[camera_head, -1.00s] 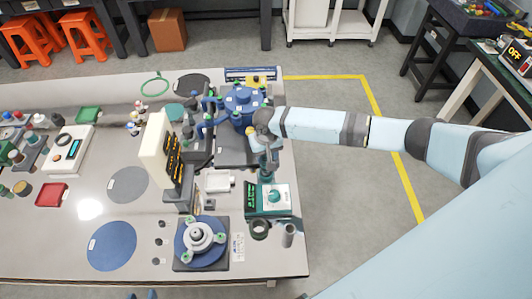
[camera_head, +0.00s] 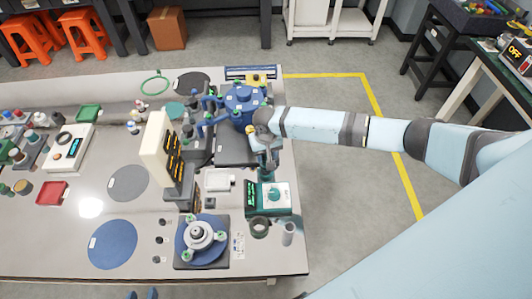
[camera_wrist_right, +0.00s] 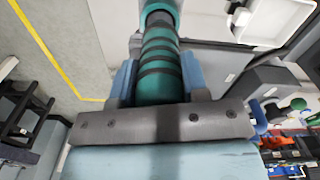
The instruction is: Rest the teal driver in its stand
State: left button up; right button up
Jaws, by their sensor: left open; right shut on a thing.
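My right gripper (camera_head: 264,160) is shut on the teal driver, above the right part of the table. In the right wrist view the driver (camera_wrist_right: 159,68) shows as a teal handle with dark bands between the blue fingers. In the head view the gripper and arm largely hide it. A grey upright tube (camera_head: 289,233) stands near the table's right edge; I cannot tell for certain that it is the driver's stand. It is apart from the gripper, nearer the picture's bottom. My left gripper (camera_head: 141,295) shows only its blue fingertips at the bottom edge, open and empty.
A teal box with a green display (camera_head: 268,197) lies between my right gripper and the tube. A dark ring (camera_head: 259,227) sits beside the tube. A white tray (camera_head: 217,180), a tall display panel (camera_head: 165,155) and a blue vessel (camera_head: 241,103) stand close by.

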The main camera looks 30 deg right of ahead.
jog(key=shift+p, duration=0.3)
dwell(0.7)
jog(key=o, duration=1.1)
jog(key=shift+f, duration=0.1)
notch_tip(320, 180, up, 4)
jog(key=p, duration=0.4)
notch_tip(320, 180, up, 2)
jog(key=shift+r, duration=1.55)
jog(key=shift+a, duration=0.1)
